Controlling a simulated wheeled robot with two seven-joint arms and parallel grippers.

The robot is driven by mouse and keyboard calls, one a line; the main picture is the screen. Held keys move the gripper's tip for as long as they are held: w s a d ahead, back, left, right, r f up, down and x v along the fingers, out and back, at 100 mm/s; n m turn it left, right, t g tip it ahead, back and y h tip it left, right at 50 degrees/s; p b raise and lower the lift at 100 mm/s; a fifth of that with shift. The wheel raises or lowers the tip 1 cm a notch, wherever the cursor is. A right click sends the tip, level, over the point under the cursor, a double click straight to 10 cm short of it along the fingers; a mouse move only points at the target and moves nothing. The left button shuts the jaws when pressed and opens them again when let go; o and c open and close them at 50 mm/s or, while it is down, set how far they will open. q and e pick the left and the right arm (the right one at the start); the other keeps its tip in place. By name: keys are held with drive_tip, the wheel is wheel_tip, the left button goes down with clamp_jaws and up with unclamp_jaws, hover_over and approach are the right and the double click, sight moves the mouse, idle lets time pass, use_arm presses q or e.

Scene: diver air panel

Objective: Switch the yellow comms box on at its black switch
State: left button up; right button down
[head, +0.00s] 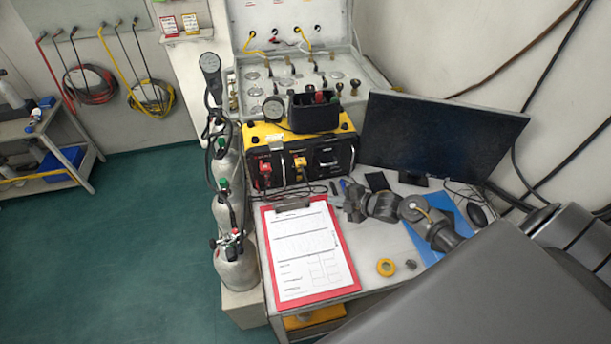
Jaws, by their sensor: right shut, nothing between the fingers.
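The yellow comms box (263,132) stands at the back of the table, with a black front panel facing me. A red plug (265,169) and a yellow plug (300,162) show on its front. A dark unit (327,159) is at the front's right; I cannot make out the black switch or its position. My right gripper (341,202) is shut and empty, low in front of the box's right side, near the clipboard's upper right corner and apart from the box. My left gripper is not in view.
A black bin (314,112) sits on the box. A monitor (440,135) stands to the right, gas cylinders (236,265) to the left. A red clipboard (307,250), a yellow tape roll (385,267) and a blue folder (428,245) lie on the table. An open valve case (290,75) is behind.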

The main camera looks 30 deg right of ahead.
sight(327, 194)
drive_tip(key=shift+w+a, duration=0.15)
drive_tip(key=shift+a, duration=0.1)
drive_tip(key=shift+w, duration=0.15)
drive_tip(key=w+b, duration=0.1)
drive_tip(key=w, duration=0.1)
drive_tip(key=w+d+f+b, duration=0.1)
drive_tip(key=w+b, duration=0.1)
drive_tip(key=w+d+b, duration=0.1)
drive_tip(key=w+b, duration=0.1)
drive_tip(key=shift+w+f, duration=0.2)
drive_tip(key=shift+w, duration=0.05)
drive_tip(key=shift+w+d+r+b, duration=0.15)
drive_tip(key=shift+w+d+b, duration=0.05)
drive_tip(key=shift+w+b, duration=0.55)
drive_tip(key=shift+w, duration=0.1)
idle(1.3)
drive_tip(key=shift+w+d+b, duration=0.1)
drive_tip(key=shift+w+b, duration=0.2)
drive_tip(key=shift+w, duration=0.1)
